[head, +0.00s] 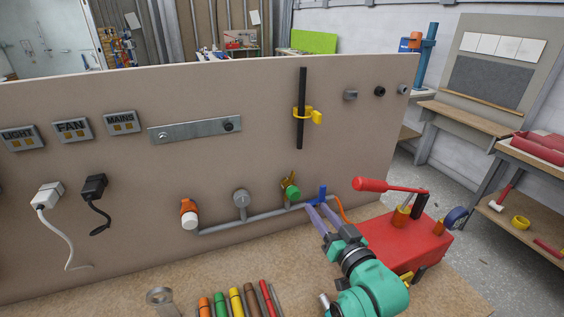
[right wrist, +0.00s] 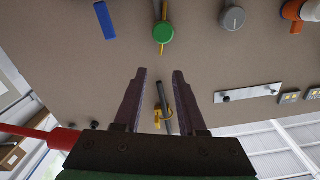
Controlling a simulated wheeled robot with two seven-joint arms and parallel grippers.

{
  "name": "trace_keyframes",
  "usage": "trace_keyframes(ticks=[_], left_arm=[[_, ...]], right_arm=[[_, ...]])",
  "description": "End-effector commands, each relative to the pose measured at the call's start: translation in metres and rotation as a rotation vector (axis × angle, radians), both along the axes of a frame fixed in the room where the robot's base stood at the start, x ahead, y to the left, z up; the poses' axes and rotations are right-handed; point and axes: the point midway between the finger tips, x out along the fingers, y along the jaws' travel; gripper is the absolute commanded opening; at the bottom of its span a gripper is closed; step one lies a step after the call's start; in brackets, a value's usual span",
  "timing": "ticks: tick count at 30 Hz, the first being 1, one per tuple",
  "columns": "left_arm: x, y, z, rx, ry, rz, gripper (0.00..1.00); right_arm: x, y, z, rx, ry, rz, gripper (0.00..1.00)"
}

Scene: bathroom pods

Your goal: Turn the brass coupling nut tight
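A grey pipe (head: 262,214) runs along the foot of the upright panel. It carries an orange-and-white fitting (head: 189,215), a grey round part (head: 241,198), a green round part (head: 292,192) with a brass-coloured piece, and a blue handle (head: 322,193). I cannot tell for sure which is the brass coupling nut. My right gripper (head: 317,207) is near the pipe's right end, by the blue handle. In the right wrist view the gripper (right wrist: 159,71) is open and empty, its fingers apart; the green part (right wrist: 163,33) and blue handle (right wrist: 106,20) lie beyond the tips. My left gripper is not in view.
A red pump box (head: 405,240) with a long lever stands right of my right arm. Several coloured sticks (head: 237,302) and a wrench (head: 160,297) lie at the bench front. A yellow clamp (head: 302,114) sits on a black bar. Bare bench lies left of the wrench.

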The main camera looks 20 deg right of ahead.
Motion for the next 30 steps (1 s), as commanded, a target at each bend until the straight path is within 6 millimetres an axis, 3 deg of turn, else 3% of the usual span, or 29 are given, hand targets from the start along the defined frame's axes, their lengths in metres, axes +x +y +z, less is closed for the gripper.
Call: trace_keyframes(ticks=[5,13,15,24,30], left_arm=[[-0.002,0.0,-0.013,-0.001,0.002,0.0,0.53],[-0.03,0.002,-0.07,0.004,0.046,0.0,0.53],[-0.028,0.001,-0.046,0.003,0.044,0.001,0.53],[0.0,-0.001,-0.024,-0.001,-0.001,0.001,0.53],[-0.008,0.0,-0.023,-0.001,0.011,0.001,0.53]], right_arm=[[0.005,-0.001,-0.005,0.001,-0.004,-0.005,0.4],[0.032,-0.002,-0.007,0.002,-0.011,0.0,0.4],[0.054,-0.003,0.005,0.0,-0.001,0.001,0.4],[0.129,-0.008,0.002,0.0,0.0,-0.001,0.4],[0.145,-0.009,-0.002,-0.001,0.001,-0.002,0.4]])
